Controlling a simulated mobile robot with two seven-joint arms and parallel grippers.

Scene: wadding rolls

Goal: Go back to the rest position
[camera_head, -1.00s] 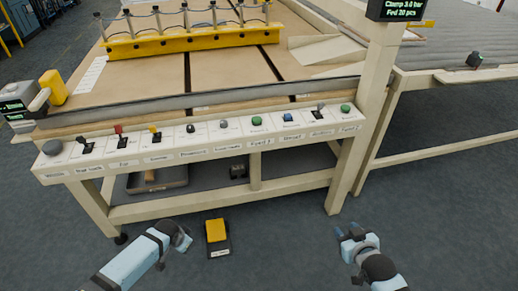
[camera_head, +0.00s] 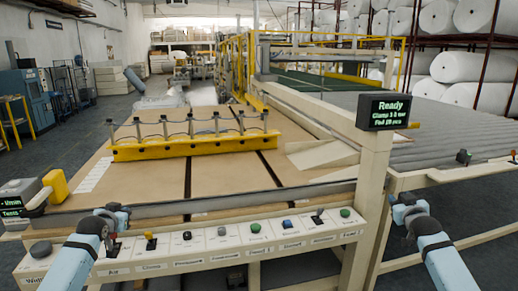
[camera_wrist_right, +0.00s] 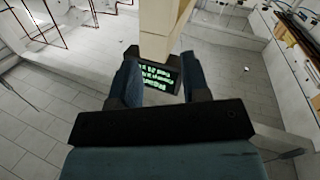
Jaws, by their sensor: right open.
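My right gripper (camera_head: 405,203) is raised at the right in the head view, in front of the roller conveyor and right of the display post. It is open and empty; its two dark blue fingers also show apart in the right wrist view (camera_wrist_right: 160,75). My left gripper (camera_head: 112,213) is raised at the left, in front of the table's near edge and over the left part of the control panel (camera_head: 215,243) in the picture. Its fingers are small and partly merged with the background, so their opening is unclear. Nothing is visible in it.
The table (camera_head: 150,180) carries a yellow clamp bar (camera_head: 195,145). A post bears a display (camera_head: 384,111) reading "Ready"; this display (camera_wrist_right: 158,76) also shows beyond my right fingers. A grey roller conveyor (camera_head: 460,130) lies at right, with white rolls (camera_head: 455,62) on racks behind.

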